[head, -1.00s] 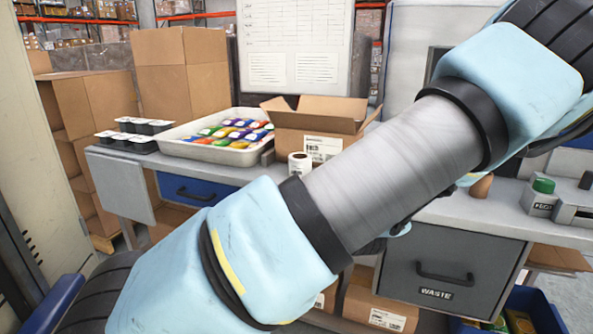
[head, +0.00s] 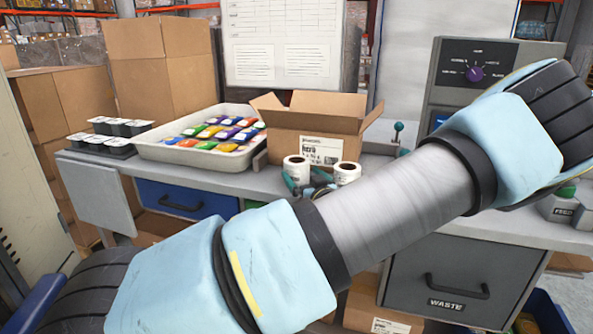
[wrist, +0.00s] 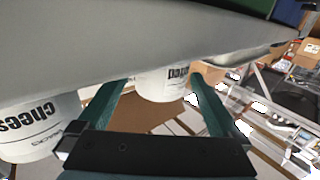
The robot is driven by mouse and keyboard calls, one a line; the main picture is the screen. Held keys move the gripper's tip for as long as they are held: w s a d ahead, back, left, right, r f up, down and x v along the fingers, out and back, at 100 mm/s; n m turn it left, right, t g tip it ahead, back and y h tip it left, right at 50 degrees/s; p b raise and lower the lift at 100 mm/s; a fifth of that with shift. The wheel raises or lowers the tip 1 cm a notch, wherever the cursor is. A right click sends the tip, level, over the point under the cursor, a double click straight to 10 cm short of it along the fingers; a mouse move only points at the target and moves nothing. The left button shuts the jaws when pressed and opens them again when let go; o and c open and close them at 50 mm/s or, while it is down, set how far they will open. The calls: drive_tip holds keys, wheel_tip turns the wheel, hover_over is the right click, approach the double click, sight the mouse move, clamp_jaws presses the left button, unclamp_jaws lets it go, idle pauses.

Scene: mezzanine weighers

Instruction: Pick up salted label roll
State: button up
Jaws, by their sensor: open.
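In the wrist view, upside down, a white label roll (wrist: 163,86) with partly readable print ending in "ted" shows between my fingers; it appears to be the salted roll. A second white roll (wrist: 32,125) reading "chees" is at the left, outside the fingers. In the head view two white rolls stand on the bench in front of an open box, a left one (head: 296,166) and a right one (head: 347,171). My gripper (head: 306,181) is open, its teal fingers close to the left roll. Whether they touch it I cannot tell. My arm hides part of the bench.
The open cardboard box (head: 312,118) stands right behind the rolls. A white tray (head: 190,155) of colourful packs and black cups (head: 110,130) are further left. A control panel (head: 485,75) is at the right. A grey waste drawer (head: 450,270) is below the bench.

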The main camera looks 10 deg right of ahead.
drive_tip(key=w, duration=0.2)
drive_tip(key=w+a+p, duration=0.1)
drive_tip(key=w, duration=0.1)
drive_tip(key=shift+w, duration=0.1)
drive_tip(key=shift+f, duration=0.1)
drive_tip(key=shift+c, duration=0.2)
drive_tip(key=c, duration=1.2)
